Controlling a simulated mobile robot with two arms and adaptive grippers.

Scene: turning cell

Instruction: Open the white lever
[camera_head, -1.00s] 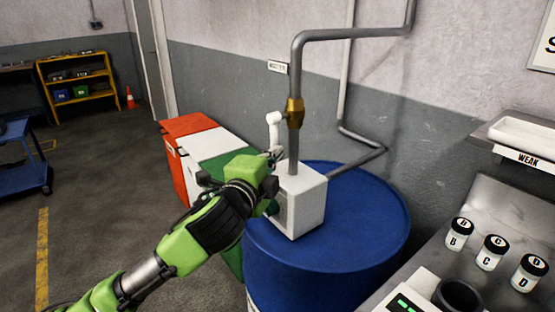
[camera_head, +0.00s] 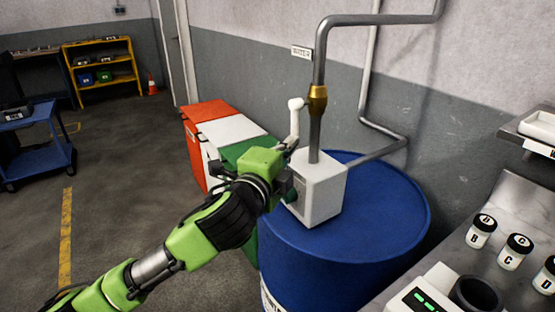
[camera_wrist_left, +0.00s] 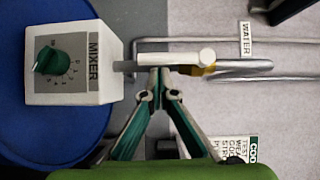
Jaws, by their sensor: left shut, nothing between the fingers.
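The white lever (camera_head: 295,118) is joined to the brass valve (camera_head: 317,98) on the grey vertical pipe. It hangs down beside the pipe, above the white mixer box. In the left wrist view the lever (camera_wrist_left: 182,59) lies across the picture, just beyond my fingertips. My left gripper (camera_head: 287,148) is at the lever's lower end, in front of the box. In the left wrist view the gripper's fingertips (camera_wrist_left: 158,86) are together with nothing between them. I cannot tell whether they touch the lever. My right gripper is not in view.
The white mixer box (camera_wrist_left: 65,65) has a green dial and stands on a blue drum (camera_head: 385,205). Red, white and green bins (camera_head: 232,128) stand behind my left arm. A steel bench with lidded jars (camera_head: 514,252) is at right.

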